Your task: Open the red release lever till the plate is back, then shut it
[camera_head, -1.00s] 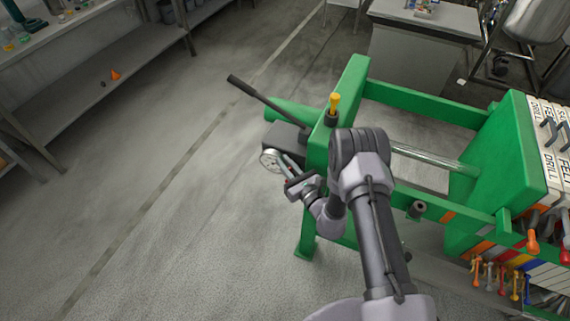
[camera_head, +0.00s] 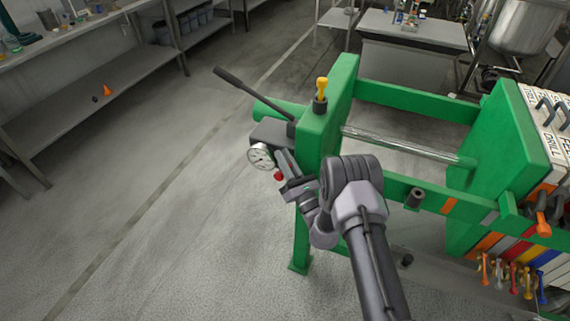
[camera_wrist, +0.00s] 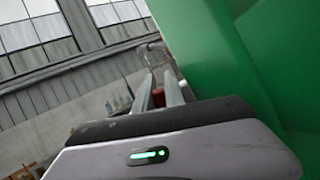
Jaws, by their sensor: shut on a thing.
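The red release lever (camera_head: 279,176) shows as a small red knob below the gauge on the green press. Its red end also shows between my fingers in the wrist view (camera_wrist: 158,90). My gripper (camera_head: 282,164) is shut on it, at the left face of the press's end frame (camera_head: 325,125). My fingers and wrist hide most of the lever, so its angle is hard to tell. The green plate (camera_head: 500,150) stands at the right, joined by a bright steel rod (camera_head: 405,144). A wide gap lies between the end frame and the plate.
A round pressure gauge (camera_head: 261,156) sits just left of my fingers. A long dark pump handle (camera_head: 250,92) sticks out up and left. A yellow-topped knob (camera_head: 322,88) stands on the end frame. The floor at left is clear.

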